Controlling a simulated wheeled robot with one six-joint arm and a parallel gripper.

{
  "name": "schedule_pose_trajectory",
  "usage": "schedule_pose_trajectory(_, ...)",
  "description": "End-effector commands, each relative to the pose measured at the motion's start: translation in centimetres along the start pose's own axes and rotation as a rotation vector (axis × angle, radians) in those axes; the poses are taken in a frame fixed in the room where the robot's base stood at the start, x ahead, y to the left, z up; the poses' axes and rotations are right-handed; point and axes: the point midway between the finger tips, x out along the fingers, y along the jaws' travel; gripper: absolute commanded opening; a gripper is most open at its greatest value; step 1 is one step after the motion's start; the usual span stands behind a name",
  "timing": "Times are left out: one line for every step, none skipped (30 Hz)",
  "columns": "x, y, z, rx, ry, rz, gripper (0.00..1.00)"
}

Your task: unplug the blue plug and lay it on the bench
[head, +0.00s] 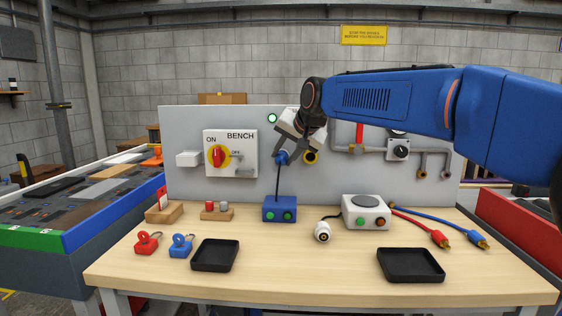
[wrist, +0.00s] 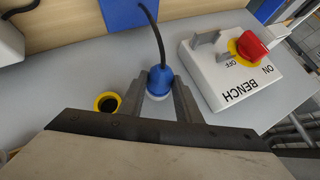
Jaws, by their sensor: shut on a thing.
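The blue plug (head: 281,158) is at the upright grey panel, left of a yellow-ringed black socket. In the wrist view the blue plug (wrist: 160,79) sits between the two fingers, with a pale ring at its lower end. My gripper (head: 287,157) is shut on it; the fingers also show in the wrist view (wrist: 160,88). A dark cable runs from the plug down to a blue box (head: 279,209) on the bench. I cannot tell whether the plug is still seated in a socket. The wooden bench (head: 300,265) spreads below, with bare wood at its front middle.
The yellow-ringed socket (head: 311,157) looks empty. A BENCH switch box (head: 230,153) with a red knob is left on the panel. A white plug (head: 322,231) and a white box (head: 366,212) lie right of the blue box. Black trays (head: 214,268) (head: 411,279) stand near the front edge.

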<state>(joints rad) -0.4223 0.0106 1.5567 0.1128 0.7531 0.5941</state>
Motion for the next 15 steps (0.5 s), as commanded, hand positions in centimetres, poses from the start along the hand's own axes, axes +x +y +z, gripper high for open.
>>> schedule_pose_trajectory(-0.08, 0.01, 0.14, 0.000, -0.001, 0.000, 0.08)
schedule_pose_trajectory(-0.12, 0.01, 0.19, 0.000, -0.002, 0.000, 0.08)
schedule_pose_trajectory(-0.16, 0.01, 0.27, 0.000, -0.002, 0.001, 0.08)
schedule_pose_trajectory(-0.21, 0.01, 0.33, 0.000, -0.002, 0.001, 0.08)
schedule_pose_trajectory(-0.25, 0.01, 0.39, 0.000, -0.002, 0.001, 0.08)
schedule_pose_trajectory(-0.30, 0.01, 0.47, 0.000, -0.002, 0.001, 0.08)
schedule_pose_trajectory(-0.35, 0.01, 0.52, 0.000, -0.002, 0.001, 0.08)
schedule_pose_trajectory(-0.40, 0.01, 0.58, 0.000, -0.002, 0.001, 0.08)
schedule_pose_trajectory(-0.46, 0.01, 0.65, 0.000, -0.002, 0.001, 0.08)
schedule_pose_trajectory(-0.51, 0.01, 0.71, 0.000, -0.002, 0.001, 0.08)
schedule_pose_trajectory(-0.56, 0.01, 0.76, 0.000, -0.002, 0.001, 0.08)
schedule_pose_trajectory(-0.62, 0.01, 0.84, 0.000, -0.002, 0.001, 0.08)
schedule_pose_trajectory(-0.67, 0.01, 0.89, 0.000, -0.002, 0.001, 0.08)
schedule_pose_trajectory(-0.72, 0.01, 0.95, 0.000, -0.002, 0.001, 0.08)
schedule_pose_trajectory(-0.79, 0.01, 1.02, 0.000, -0.002, 0.001, 0.08)
